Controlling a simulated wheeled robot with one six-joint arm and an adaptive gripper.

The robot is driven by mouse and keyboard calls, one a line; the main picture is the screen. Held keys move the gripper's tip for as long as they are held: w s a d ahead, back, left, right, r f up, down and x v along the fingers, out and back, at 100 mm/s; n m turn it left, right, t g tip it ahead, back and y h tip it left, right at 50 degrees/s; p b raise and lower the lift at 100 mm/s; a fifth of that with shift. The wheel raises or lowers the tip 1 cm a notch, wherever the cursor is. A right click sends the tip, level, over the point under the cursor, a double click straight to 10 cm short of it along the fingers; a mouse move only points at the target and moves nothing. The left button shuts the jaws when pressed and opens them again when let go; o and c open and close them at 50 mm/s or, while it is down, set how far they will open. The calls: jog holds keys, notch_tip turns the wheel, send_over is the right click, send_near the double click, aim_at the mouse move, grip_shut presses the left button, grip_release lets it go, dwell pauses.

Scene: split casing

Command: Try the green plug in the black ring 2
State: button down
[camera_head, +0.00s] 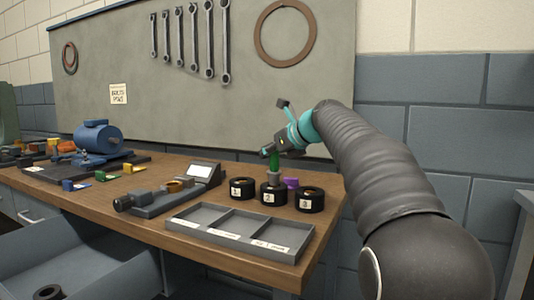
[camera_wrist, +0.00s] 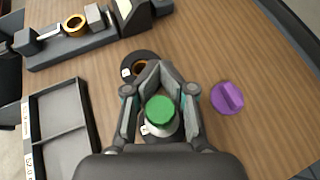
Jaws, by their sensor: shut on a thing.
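The green plug (camera_head: 275,160) is held upright in my gripper (camera_head: 274,152), directly above black ring 2 (camera_head: 272,195). Its round green top (camera_wrist: 161,110) shows between the fingers of my gripper (camera_wrist: 161,92) in the wrist view, with a pale grey part below it. The plug's lower end is at or just above the ring's opening; I cannot tell whether it has entered. In the wrist view ring 2 is mostly hidden under the plug and fingers, with only part of its white label showing.
Black ring 1 (camera_head: 242,188) stands left of ring 2 and ring 3 (camera_head: 309,200) stands right. A purple plug (camera_head: 291,183) stands close behind. A grey divided tray (camera_head: 187,222) lies in front. A grey fixture (camera_head: 150,203) with a bronze ring is at the left.

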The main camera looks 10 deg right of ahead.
jog(key=shift+f, duration=0.65)
dwell(0.8)
jog(key=shift+r, duration=0.1)
jog(key=shift+r+p, duration=0.6)
jog(key=shift+r, duration=0.15)
jog(key=shift+r+p, duration=0.35)
jog(key=shift+r, duration=2)
